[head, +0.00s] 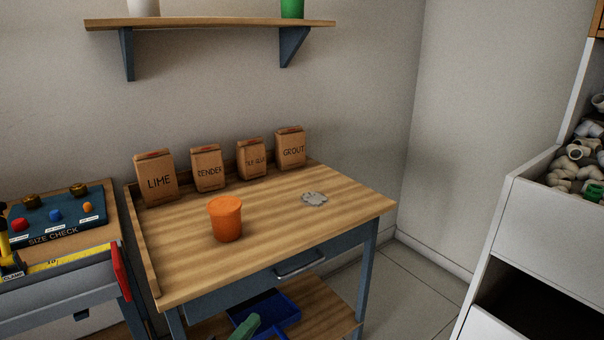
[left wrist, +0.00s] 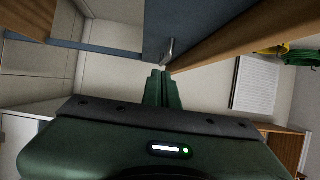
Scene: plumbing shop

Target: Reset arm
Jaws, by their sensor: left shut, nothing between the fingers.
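My left gripper (left wrist: 161,74) is dark green and shows in the left wrist view, its two fingers shut together with nothing between them. Its tips point toward the blue-grey drawer front and metal handle, apart from them as far as I can tell. In the head view a green part at the bottom edge, in front of the workbench, looks like this gripper (head: 247,325). The wooden workbench (head: 350,205) has a drawer handle (head: 299,264) on its front. My right gripper is in neither view.
On the workbench stand an orange tub (head: 226,220), a grey flat part (head: 314,199) and several paper bags, including LIME (head: 157,180). A size-check station (head: 60,233) is left; a white bin unit (head: 545,235) is right.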

